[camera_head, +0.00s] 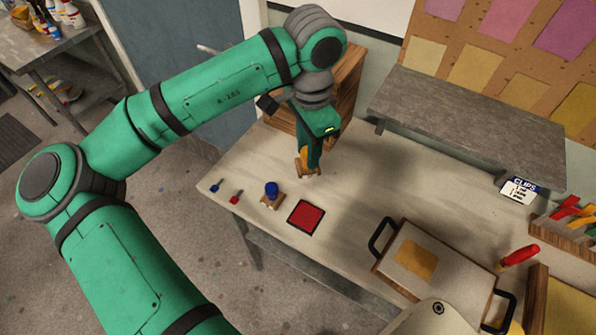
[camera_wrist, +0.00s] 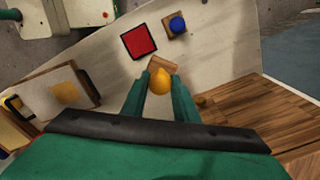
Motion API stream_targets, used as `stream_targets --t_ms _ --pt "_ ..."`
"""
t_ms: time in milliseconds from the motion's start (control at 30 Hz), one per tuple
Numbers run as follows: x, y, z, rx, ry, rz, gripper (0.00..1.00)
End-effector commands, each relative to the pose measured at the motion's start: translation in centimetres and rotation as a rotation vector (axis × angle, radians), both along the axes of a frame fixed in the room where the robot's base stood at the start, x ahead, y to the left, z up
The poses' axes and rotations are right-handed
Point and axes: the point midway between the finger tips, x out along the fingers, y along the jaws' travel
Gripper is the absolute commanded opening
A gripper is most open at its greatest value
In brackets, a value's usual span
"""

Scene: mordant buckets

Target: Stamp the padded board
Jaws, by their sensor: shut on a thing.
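My gripper (camera_head: 311,160) is shut on a stamp with a yellow knob and a wooden block (camera_head: 306,168), near the back of the bench. In the wrist view the yellow knob (camera_wrist: 161,80) is between the fingers, with the wooden block beyond it. I cannot tell if the block touches the bench. A red ink pad with a black rim (camera_head: 304,217) lies in front of the gripper. The padded board (camera_head: 450,277), pale with dark handles, lies to the right. A yellow-orange cloth piece (camera_head: 415,258) lies on it.
A second stamp with a blue knob (camera_head: 271,190) stands left of the red pad. Small blue and red items (camera_head: 235,197) lie further left. A red-handled tool (camera_head: 519,256) lies right of the board. A raised grey shelf (camera_head: 465,125) spans the back. The bench between gripper and board is clear.

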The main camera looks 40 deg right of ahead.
Motion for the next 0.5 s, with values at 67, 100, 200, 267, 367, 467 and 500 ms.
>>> stream_targets --t_ms 67,100,200,267,367,467,500 --pt "-1.1 1.0 -0.7 0.004 -0.013 0.006 0.12" --pt "-1.8 1.4 -1.2 0.004 -0.013 0.01 0.12" --pt "-3.3 2.7 -2.3 0.005 -0.007 0.029 0.12" --pt "-4.0 3.3 -2.9 0.007 0.0 0.038 0.12" --pt "-4.9 4.1 -3.5 0.009 0.01 0.051 0.12" --pt "-5.3 4.2 -4.0 0.008 0.015 0.055 0.12" --pt "-5.3 4.2 -4.2 0.008 0.016 0.054 0.12"
